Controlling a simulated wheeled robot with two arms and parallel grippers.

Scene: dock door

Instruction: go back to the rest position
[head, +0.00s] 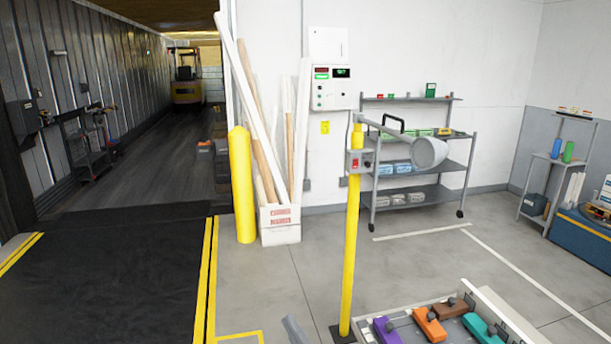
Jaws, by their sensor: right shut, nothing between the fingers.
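The only part of my grippers that shows in the head view is a small grey piece at the bottom edge, which looks like the tip of my right gripper (293,329). It is shut, with nothing seen held in it. It is just left of the foot of a yellow post (350,250) in the picture. Most of my right arm is out of frame. My left gripper is not in view.
A yellow post carries a grey switch box and a dock lamp (430,152). A tray (513,318) with purple, orange, brown and teal pieces stands at bottom right. A yellow bollard (242,185), a box of long poles (280,232) and a shelf rack (425,190) stand behind. Middle floor is clear.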

